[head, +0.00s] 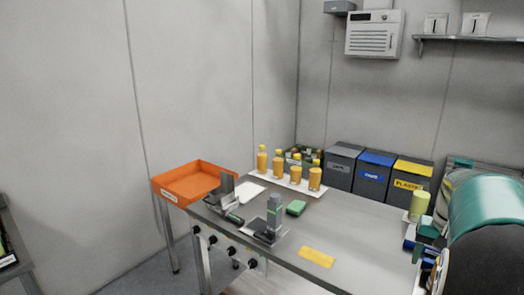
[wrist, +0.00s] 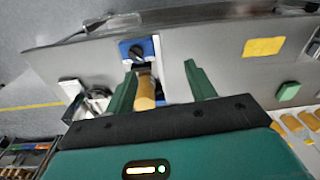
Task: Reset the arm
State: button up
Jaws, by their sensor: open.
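My gripper (wrist: 161,68) is open, its two green fingers spread apart in the wrist view. A yellow-orange cylinder (wrist: 146,92) shows between the fingers, nearer the left one; I cannot tell whether it touches that finger. Beyond it is a blue block with a dark fitting (wrist: 137,48) on the steel table. In the head view my teal and black arm fills the right edge. A yellow-green cylinder (head: 419,205) stands beside it, near blue parts at the table's right end. The gripper's fingers are mostly hidden there.
The steel table (head: 350,235) carries a yellow card (head: 317,257), a green block (head: 296,208), a grey upright device (head: 274,215) and several orange bottles (head: 294,170) on a white tray. An orange tray (head: 190,183) is at left. Several bins (head: 371,175) stand behind. The table's middle is fairly clear.

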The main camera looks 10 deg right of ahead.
jog(key=s+a+r+n+t, duration=0.1)
jog(key=s+a+n, duration=0.3)
jog(key=a, duration=1.3)
jog(key=s+a+n+t, duration=0.3)
jog(key=s+a+n, duration=0.1)
jog(key=a, duration=1.4)
jog(key=shift+s+r+t, duration=0.4)
jog(key=shift+s, duration=0.2)
